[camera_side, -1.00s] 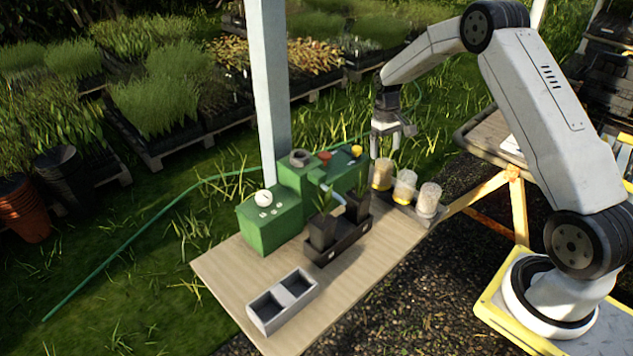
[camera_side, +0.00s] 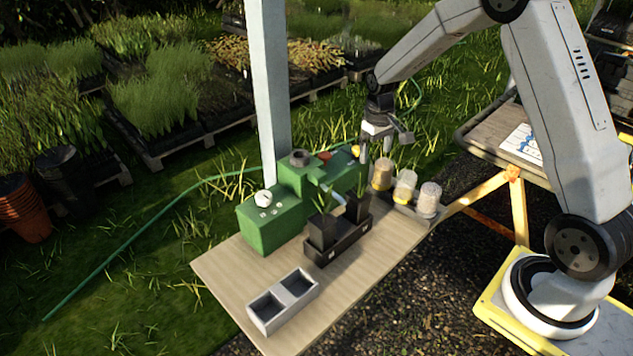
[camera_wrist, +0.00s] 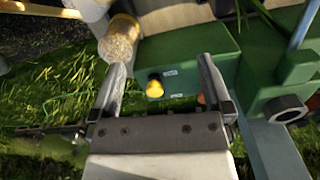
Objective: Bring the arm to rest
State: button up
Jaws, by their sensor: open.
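My gripper (camera_side: 376,150) hangs above the back end of the wooden bench, close to the green machine (camera_side: 275,225). Its jaws are apart with nothing between them. In the wrist view my gripper (camera_wrist: 165,75) shows two separated fingers, with the green machine's yellow knob (camera_wrist: 155,88) seen beyond the gap. A jar of grainy stuff (camera_wrist: 120,40) shows by the left finger. My arm is raised and bent over the bench.
A black tray (camera_side: 318,258) holds two dark pots with plants. A grey two-cell box (camera_side: 262,327) stands at the front of the bench (camera_side: 225,277). Several jars (camera_side: 404,186) stand in a rack at the right edge. A pale post (camera_side: 268,90) rises behind the machine.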

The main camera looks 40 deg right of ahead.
jog(key=s+a+r+n+t, duration=0.1)
jog(key=s+a+r+t, duration=0.1)
jog(key=s+a, duration=1.2)
jog(key=s+r, duration=0.1)
jog(key=s, duration=0.1)
jog(key=shift+s+a+r+n+t, duration=0.3)
jog(key=shift+a+r+t, duration=0.05)
jog(key=shift+t, duration=0.05)
